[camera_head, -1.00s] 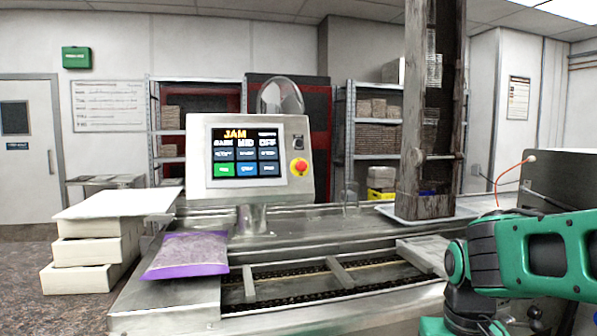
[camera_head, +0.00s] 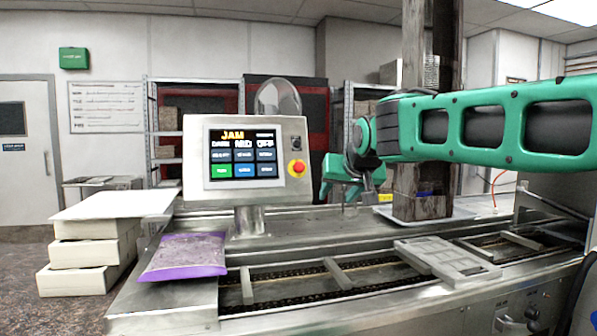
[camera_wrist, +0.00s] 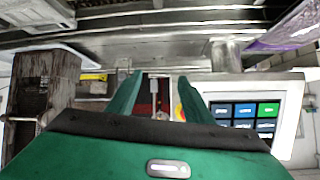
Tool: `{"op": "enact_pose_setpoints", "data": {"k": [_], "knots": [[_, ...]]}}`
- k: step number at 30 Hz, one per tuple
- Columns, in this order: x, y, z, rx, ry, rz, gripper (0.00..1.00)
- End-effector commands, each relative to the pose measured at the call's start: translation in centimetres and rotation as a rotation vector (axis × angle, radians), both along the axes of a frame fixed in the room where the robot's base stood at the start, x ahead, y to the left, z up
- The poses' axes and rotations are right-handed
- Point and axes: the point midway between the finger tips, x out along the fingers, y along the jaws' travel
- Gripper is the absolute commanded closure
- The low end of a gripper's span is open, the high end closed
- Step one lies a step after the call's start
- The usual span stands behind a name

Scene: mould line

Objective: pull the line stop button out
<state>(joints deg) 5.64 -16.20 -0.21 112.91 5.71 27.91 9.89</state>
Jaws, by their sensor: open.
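The line stop button (camera_head: 297,168) is a red knob on a yellow base, at the right side of the grey control panel (camera_head: 195,165). The panel's screen reads JAM. My gripper (camera_head: 338,194) is open and empty, to the right of the panel and apart from the button. In the wrist view, my gripper (camera_wrist: 160,80) shows two green fingers spread apart. The button (camera_wrist: 179,112) is mostly hidden there behind the right finger, with slivers of red and yellow showing. The panel (camera_wrist: 288,120) lies to the right of that finger.
A worn post (camera_head: 421,205) stands right of my gripper, partly behind my arm. It fills the left of the wrist view. A purple bag (camera_head: 185,256) lies in front of the panel. A grey mould (camera_head: 445,262) lies on the conveyor. White boxes (camera_head: 85,252) are stacked left.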

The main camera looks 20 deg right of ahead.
Motion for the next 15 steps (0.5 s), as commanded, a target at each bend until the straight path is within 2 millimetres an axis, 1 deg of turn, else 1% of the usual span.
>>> {"op": "enact_pose_setpoints", "data": {"k": [1,3,6,8,10,13,15], "knots": [[2.0,1.4,2.6,-0.004,-0.067,0.025,0.54],[3.9,2.9,5.5,-0.002,-0.141,0.048,0.54],[5.3,4.3,8.1,0.0,-0.208,0.069,0.54],[5.8,4.7,8.8,0.001,-0.228,0.075,0.54],[6.3,4.9,9.1,0.001,-0.237,0.078,0.54],[7.1,4.8,8.7,0.003,-0.235,0.078,0.54],[8.0,4.7,8.2,0.002,-0.233,0.078,0.54]]}}
